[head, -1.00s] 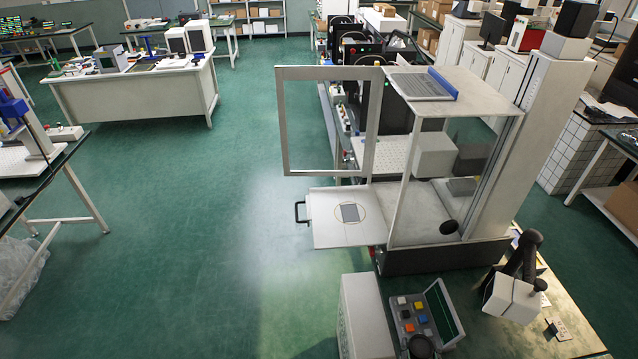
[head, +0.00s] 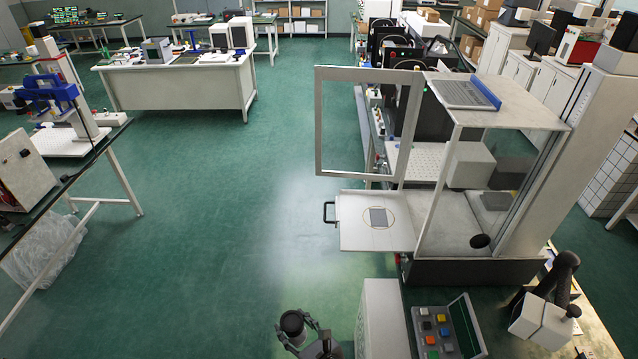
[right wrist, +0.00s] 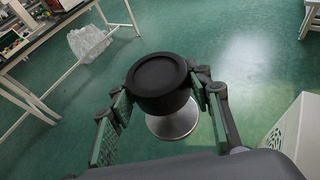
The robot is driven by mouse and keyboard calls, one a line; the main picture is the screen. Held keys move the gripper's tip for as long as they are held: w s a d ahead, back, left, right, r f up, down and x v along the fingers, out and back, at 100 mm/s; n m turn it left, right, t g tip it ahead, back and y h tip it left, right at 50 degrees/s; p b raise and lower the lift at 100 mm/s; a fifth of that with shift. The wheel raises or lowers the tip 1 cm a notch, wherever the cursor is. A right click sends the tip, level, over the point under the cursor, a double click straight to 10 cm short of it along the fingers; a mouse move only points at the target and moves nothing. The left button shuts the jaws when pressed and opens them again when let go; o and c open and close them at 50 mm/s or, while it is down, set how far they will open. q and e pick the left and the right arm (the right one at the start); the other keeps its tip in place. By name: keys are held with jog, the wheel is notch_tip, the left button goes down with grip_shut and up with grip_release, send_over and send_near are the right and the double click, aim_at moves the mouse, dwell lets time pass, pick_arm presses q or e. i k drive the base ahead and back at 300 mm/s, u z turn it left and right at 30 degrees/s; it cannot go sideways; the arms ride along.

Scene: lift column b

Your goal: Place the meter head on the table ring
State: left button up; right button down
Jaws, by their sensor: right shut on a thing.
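My right gripper (head: 308,340) is at the bottom of the head view, shut on the meter head (head: 292,322). In the right wrist view the meter head (right wrist: 158,82) has a round black top and a flared silvery lower part, held between the green-padded fingers over the floor. The table ring (head: 363,217) is a thin circle around a grey square on the white pull-out table (head: 350,236). It lies beyond my right gripper, up and to the right in the picture, with nothing standing on it. My left gripper is not in view.
An open framed door (head: 318,125) stands above the back of the pull-out table, hinged to the glazed cabinet (head: 440,190). A white box (head: 382,320) and a button panel (head: 432,330) are right of my gripper.

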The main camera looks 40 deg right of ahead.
aim_at(352, 206)
jog(key=u, duration=0.3)
jog(key=i, duration=2.7)
jog(key=z, duration=2.75)
